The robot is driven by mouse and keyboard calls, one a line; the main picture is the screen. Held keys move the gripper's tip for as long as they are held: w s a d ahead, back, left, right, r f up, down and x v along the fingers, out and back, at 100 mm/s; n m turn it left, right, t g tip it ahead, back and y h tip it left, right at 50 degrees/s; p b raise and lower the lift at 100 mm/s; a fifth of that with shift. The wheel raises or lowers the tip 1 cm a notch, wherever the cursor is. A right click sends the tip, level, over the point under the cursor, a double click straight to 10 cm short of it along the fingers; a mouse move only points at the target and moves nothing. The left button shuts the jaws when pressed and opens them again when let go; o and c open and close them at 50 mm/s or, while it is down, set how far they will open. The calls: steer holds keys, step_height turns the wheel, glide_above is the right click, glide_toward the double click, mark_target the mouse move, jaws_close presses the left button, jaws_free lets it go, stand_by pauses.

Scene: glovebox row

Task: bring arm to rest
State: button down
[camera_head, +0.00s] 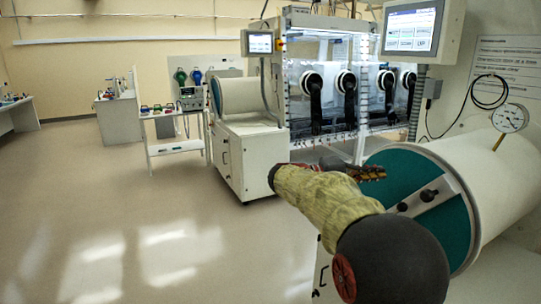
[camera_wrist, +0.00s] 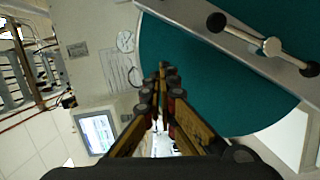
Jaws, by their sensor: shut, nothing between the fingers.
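My arm reaches from the lower right of the head view toward the middle, and my gripper (camera_head: 374,173) points right, in front of the teal round door of the near antechamber. In the wrist view my gripper (camera_wrist: 163,72) shows its two fingers together at the tips, with nothing between them. The teal door (camera_head: 400,172) fills the upper right of the wrist view (camera_wrist: 200,65), with its metal bar and dark-knobbed handle (camera_wrist: 245,35) across it. The fingertips overlap the door in the picture; I cannot tell the gap.
The white antechamber cylinder (camera_head: 487,170) with a gauge (camera_head: 510,117) stands close on the right. Gloveboxes with black gloves (camera_head: 346,90) line the back. A white cabinet (camera_head: 250,158) and a small cart (camera_head: 175,147) stand farther off. The floor at left is clear.

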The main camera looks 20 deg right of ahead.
step_height(320, 180, down, 13)
steer(key=s+a+n+t+y, duration=0.1)
steer(key=a+n+y, duration=0.1)
steer(key=n+y, duration=0.15)
steer(key=s+a+f+t+y, duration=0.1)
steer(key=s+a+f+y, duration=0.45)
steer(key=a+f, duration=0.2)
steer(key=s+a+t+y, duration=0.3)
steer(key=s+a, duration=0.6)
steer(key=a, duration=0.4)
steer(key=s+a+t+y, duration=0.3)
steer(key=s+a+y, duration=0.2)
steer(key=s+a, duration=0.4)
steer(key=shift+s+a, duration=0.25)
steer(key=shift+a, duration=1.75)
